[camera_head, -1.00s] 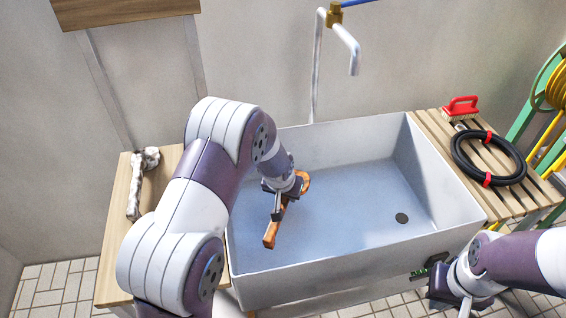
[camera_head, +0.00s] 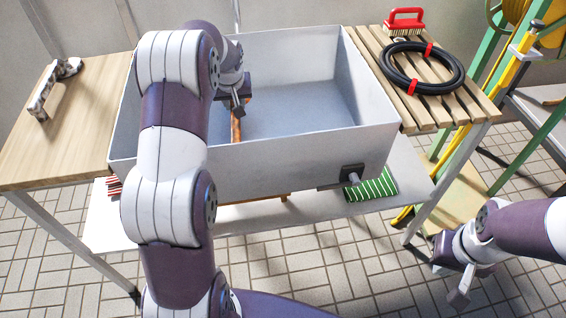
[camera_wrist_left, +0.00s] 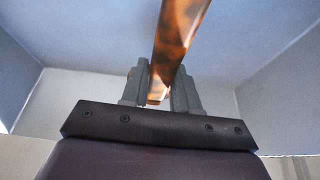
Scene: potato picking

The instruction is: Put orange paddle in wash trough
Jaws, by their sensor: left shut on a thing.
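The orange paddle (camera_head: 236,127), brown-orange and mottled, is in the head view inside the grey wash trough (camera_head: 290,165), partly hidden by my left arm. My left gripper (camera_head: 235,98) is over the left part of the trough and shut on the paddle. In the left wrist view the paddle (camera_wrist_left: 180,35) stands out from between the two fingers (camera_wrist_left: 165,90), with the trough's inner walls (camera_wrist_left: 75,100) around it. I cannot tell whether the paddle touches the trough floor. My right gripper (camera_head: 460,283) hangs empty over the floor at lower right; its jaw gap is unclear.
A wooden side table (camera_head: 65,140) at left holds a mottled grey-white object (camera_head: 52,88). The slatted rack (camera_head: 455,108) at right holds a black hose coil (camera_head: 422,68) and a red brush (camera_head: 404,20). A green-striped item (camera_head: 372,188) lies on the shelf below. The trough's right part is clear.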

